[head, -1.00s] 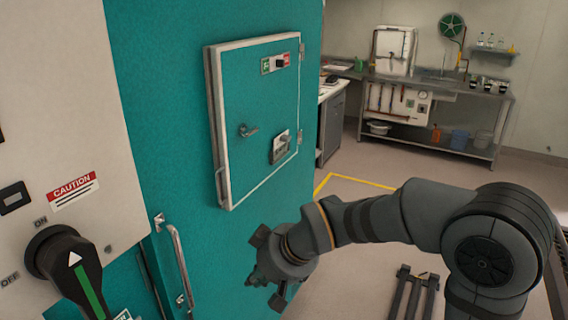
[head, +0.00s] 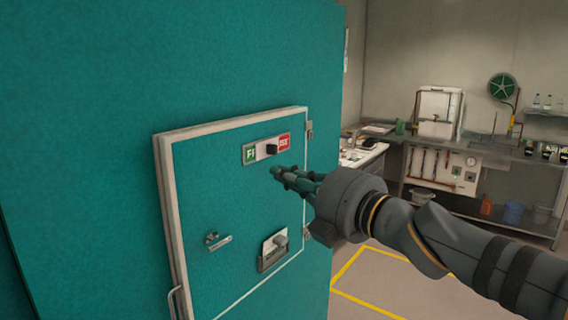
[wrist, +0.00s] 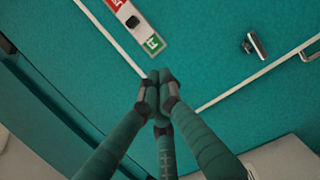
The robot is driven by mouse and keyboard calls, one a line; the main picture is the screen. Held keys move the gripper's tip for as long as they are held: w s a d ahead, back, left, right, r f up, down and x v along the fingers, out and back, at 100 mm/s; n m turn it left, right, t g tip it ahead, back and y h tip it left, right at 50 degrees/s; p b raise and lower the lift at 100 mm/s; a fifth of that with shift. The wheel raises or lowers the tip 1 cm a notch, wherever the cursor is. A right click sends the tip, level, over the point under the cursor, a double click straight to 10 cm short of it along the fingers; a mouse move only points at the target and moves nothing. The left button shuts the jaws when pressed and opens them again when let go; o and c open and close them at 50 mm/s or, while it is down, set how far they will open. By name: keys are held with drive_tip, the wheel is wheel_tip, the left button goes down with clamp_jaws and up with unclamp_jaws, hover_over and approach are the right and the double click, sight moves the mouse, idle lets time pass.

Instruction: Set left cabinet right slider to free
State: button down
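The slider (head: 267,150) is a small plate with a black knob, a green end lettered "F…" at left and a red end at right. It is mounted high on a teal cabinet door (head: 200,200) with a pale frame. The knob (head: 272,148) sits between the two ends, close to the red one. In the wrist view the knob (wrist: 132,21) is near the top, with the green end (wrist: 152,43) nearer my fingers. My gripper (head: 280,172) is just below and right of the slider, apart from the knob. Its fingertips (wrist: 158,80) are together and empty.
A turn handle (head: 217,241) and a tilted latch plate (head: 272,250) are lower on the same door. Hinges line its right edge. A side counter (head: 362,155) and steel bench (head: 490,160) stand behind at right. The floor between is open.

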sight(260, 153)
drive_tip(key=x, duration=0.9)
drive_tip(key=shift+w+d+f, duration=0.2)
drive_tip(key=shift+w+d, duration=0.05)
drive_tip(key=shift+w, duration=0.2)
drive_tip(key=w+d+p, duration=0.1)
drive_tip(key=w+p, duration=0.1)
drive_tip(key=w, duration=0.1)
drive_tip(key=shift+d+r, duration=0.1)
drive_tip(key=shift+d, duration=0.3)
drive_tip(key=shift+w+d, duration=0.25)
drive_tip(key=shift+d, duration=0.15)
drive_tip(key=shift+w+a, duration=0.15)
